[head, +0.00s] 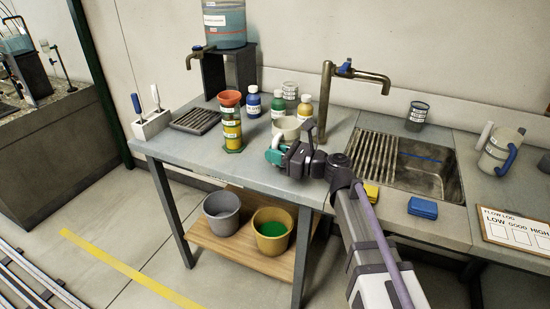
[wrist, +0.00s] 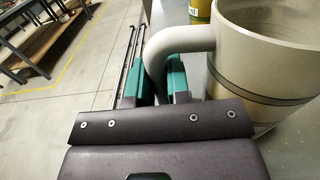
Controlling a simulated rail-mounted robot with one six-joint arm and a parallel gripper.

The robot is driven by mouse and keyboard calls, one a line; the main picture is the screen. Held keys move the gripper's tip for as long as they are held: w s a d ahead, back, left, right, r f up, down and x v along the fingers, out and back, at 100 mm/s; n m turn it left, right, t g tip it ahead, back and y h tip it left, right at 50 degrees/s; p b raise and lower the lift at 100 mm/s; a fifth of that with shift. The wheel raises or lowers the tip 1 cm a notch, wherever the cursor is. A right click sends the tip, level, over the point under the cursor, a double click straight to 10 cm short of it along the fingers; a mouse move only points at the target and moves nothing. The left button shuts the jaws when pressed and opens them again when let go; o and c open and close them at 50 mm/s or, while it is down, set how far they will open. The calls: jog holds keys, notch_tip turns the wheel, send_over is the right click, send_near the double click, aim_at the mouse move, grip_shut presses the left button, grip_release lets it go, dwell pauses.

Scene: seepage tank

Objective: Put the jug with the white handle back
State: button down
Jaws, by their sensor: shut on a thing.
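A cream jug with a whitish handle (wrist: 265,70) fills the right of the wrist view, with a dark band around its body. My gripper (wrist: 162,82) is shut on its handle, with a green fingertip on each side. In the head view the jug (head: 285,126) shows just behind my gripper (head: 273,153), over the bench. It looks upright; I cannot tell whether its base touches the bench.
A green-and-yellow cylinder with a red funnel (head: 232,132) stands close left of the jug, with several capped bottles (head: 278,105) behind. A tall tap (head: 325,95), sink (head: 430,165) and blue-handled jug (head: 495,150) are to the right.

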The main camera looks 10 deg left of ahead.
jog(key=shift+f, duration=0.15)
jog(key=c, duration=1.1)
grip_release()
jog(key=shift+d+r, duration=0.2)
jog(key=shift+d, duration=0.1)
jog(key=v, duration=1.1)
jog(key=shift+s+d, duration=0.15)
jog(key=shift+d, duration=0.1)
